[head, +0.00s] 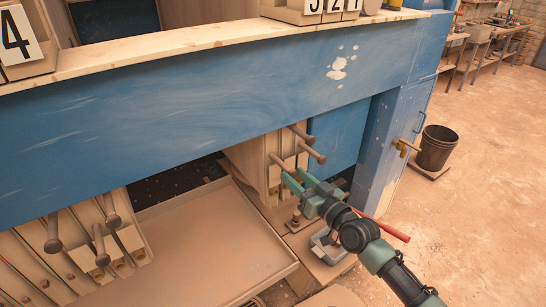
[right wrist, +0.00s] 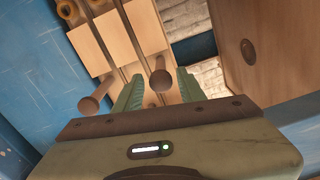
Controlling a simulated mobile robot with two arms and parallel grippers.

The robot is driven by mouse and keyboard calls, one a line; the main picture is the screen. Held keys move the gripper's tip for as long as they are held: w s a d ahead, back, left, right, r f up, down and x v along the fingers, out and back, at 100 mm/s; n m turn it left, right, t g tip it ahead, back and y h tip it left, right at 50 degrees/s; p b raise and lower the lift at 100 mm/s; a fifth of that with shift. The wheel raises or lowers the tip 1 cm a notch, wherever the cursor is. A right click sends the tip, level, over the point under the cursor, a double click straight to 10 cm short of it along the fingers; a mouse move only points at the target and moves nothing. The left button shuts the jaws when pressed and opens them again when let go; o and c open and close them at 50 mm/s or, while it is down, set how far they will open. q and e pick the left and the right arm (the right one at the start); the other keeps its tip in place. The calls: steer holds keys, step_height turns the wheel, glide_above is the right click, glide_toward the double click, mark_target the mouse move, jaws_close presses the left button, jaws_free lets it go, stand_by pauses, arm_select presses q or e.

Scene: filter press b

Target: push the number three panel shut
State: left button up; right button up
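The wooden panels hang below a blue beam in two groups. The right group (head: 252,172) stands under a block of number cards (head: 330,8) reading 3, 2, 1, cut off at the top. Its leftmost panel, apparently number three, shows pale wood and a brown peg handle (head: 279,163). My right gripper (head: 291,177) is at this handle. In the right wrist view, its green fingers (right wrist: 160,90) are apart with a peg (right wrist: 161,78) between them and gaps beside it. Whether they touch the peg cannot be told. My left gripper is not in view.
A left group of panels (head: 65,255) with pegs stands under a number 4 card (head: 17,36). A wide tray (head: 215,240) lies below the open gap between groups.

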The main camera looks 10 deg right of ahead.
mark_target(271, 154)
steer(key=shift+w+a+r, duration=0.1)
steer(key=shift+w+a, duration=0.05)
steer(key=shift+w, duration=0.2)
steer(key=x, duration=0.3)
steer(key=shift+w+r+p, duration=0.2)
steer(key=shift+p, duration=0.1)
steer(key=shift+f+x, duration=0.2)
steer(key=shift+x, duration=1)
steer(key=shift+w+a, duration=0.15)
steer(key=shift+w, duration=0.1)
jaws_close()
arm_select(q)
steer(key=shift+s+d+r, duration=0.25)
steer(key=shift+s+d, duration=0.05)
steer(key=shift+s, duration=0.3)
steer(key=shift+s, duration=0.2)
